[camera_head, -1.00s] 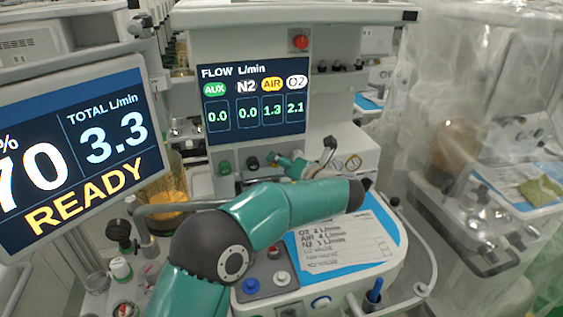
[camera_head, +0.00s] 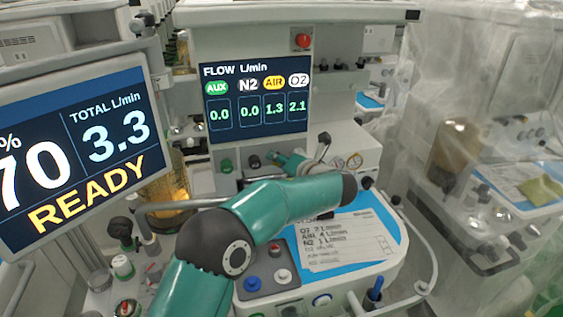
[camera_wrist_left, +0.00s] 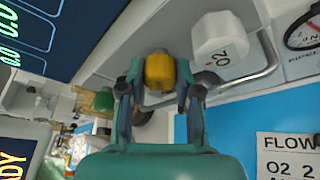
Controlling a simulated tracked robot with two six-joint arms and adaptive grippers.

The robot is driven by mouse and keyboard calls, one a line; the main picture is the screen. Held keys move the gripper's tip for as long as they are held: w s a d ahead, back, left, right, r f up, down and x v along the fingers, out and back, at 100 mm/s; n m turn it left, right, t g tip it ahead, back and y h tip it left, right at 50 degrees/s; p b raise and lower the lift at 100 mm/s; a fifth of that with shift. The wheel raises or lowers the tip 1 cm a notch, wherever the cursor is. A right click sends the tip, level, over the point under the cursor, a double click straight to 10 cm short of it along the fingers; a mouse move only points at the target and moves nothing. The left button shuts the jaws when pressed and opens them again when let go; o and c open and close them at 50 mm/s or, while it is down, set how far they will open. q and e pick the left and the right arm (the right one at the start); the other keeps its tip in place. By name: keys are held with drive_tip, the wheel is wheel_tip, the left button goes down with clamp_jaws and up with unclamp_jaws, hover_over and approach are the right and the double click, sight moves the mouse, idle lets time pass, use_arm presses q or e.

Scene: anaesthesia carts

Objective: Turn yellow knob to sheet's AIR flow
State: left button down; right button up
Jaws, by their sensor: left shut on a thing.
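The yellow knob (camera_wrist_left: 160,71) shows in the left wrist view, between the two fingers of my left gripper (camera_wrist_left: 159,82), which is shut on it. In the head view the same gripper (camera_head: 290,161) is at the panel below the flow screen (camera_head: 256,97), and the knob cannot be made out there. The screen reads AUX 0.0, N2 0.0, AIR 1.3 and O2 2.1. My right gripper is not in view.
A white O2 knob (camera_wrist_left: 220,40) stands close beside the yellow one, with a metal rail (camera_wrist_left: 252,80) near both. A monitor (camera_head: 75,155) at the left reads TOTAL 3.3 and READY. A plastic-covered cart (camera_head: 490,150) stands at the right.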

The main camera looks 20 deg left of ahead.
use_arm(q)
drive_tip(key=shift+d+f, duration=0.1)
drive_tip(key=shift+f, duration=0.05)
drive_tip(key=shift+n+h, duration=0.7)
drive_tip(key=shift+n, duration=0.1)
drive_tip(key=shift+n+t+h+b, duration=0.6)
drive_tip(key=shift+n+h+b, duration=0.25)
drive_tip(key=shift+n, duration=0.55)
